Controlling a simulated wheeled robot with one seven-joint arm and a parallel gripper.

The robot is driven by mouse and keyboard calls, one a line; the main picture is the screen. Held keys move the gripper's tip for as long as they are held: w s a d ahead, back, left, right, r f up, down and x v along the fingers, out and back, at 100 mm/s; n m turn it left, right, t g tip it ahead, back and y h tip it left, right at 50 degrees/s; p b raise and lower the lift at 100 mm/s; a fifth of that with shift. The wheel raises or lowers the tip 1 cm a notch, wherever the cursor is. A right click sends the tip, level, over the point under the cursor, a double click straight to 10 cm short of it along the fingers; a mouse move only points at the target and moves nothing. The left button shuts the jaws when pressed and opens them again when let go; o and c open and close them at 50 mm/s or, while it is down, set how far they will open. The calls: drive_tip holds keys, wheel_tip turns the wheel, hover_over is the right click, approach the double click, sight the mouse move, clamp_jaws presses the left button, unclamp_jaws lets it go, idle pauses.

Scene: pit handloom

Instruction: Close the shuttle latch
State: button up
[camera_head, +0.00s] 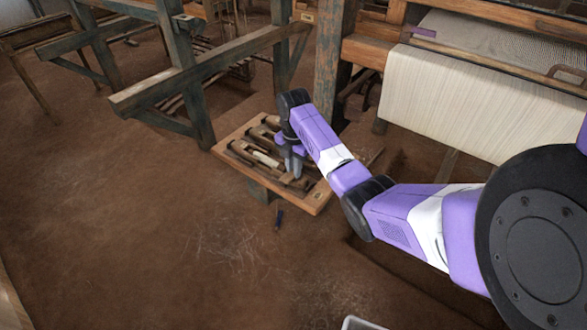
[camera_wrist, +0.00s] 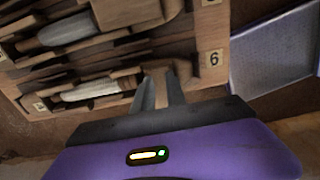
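A wooden shuttle rack (camera_head: 318,196) stands low on the floor, with several shuttles lying in its slots. In the wrist view, a pale shuttle (camera_wrist: 90,91) lies in one slot, its right end at a brown wooden piece (camera_wrist: 124,83). I cannot tell which part is the latch. My gripper (camera_head: 296,172) points down at the rack's near right part. In the wrist view my gripper (camera_wrist: 160,82) has its two grey fingers a little apart, with brown wood showing between the tips. Whether they touch or pinch that wood is unclear.
A loom post (camera_head: 329,60) rises behind the rack, and the loom's pale cloth (camera_head: 450,105) hangs to the right. A small dark object (camera_head: 279,218) lies on the floor. The floor at left is open.

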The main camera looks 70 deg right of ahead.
drive_tip(key=shift+c, duration=0.5)
clamp_jaws()
drive_tip(key=shift+r+m+p, duration=0.1)
drive_tip(key=shift+m+p, duration=0.2)
drive_tip(key=shift+p, duration=0.05)
drive_tip(key=m+p, duration=0.2)
drive_tip(key=shift+r+m, duration=0.1)
drive_tip(key=shift+m, duration=0.3)
drive_tip(key=m+p, duration=0.3)
drive_tip(key=m, duration=0.1)
drive_tip(key=m+p, duration=0.2)
drive_tip(key=m, duration=0.3)
drive_tip(key=shift+m, duration=0.4)
drive_tip(key=shift+m+p, duration=0.5)
drive_tip(key=shift+m, duration=1.8)
